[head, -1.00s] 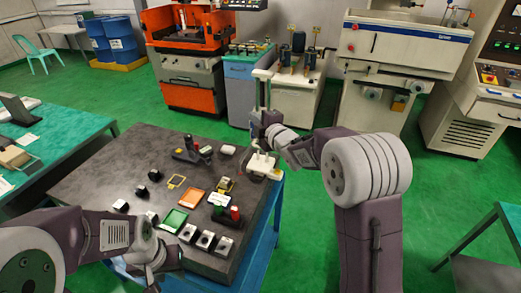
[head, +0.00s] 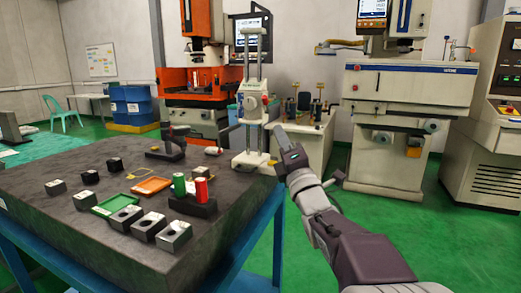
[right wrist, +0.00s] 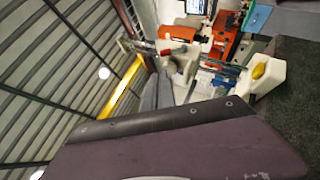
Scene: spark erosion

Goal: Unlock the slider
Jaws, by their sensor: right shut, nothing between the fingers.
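A white stand (head: 251,158) with two upright posts and a white slider carriage (head: 252,106) between them stands at the table's far right corner. The carriage has a round feature on its front. I cannot make out its lock. My right gripper (head: 281,134) is shut and empty. In the picture it is just right of the stand, below carriage height. I cannot tell whether they touch. In the right wrist view, a white body with a yellow patch (right wrist: 262,74) shows at right; my own dark part fills the bottom. My left gripper is out of view.
A dark bracket (head: 168,146) stands left of the stand. Machines stand behind. Green floor lies open at right.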

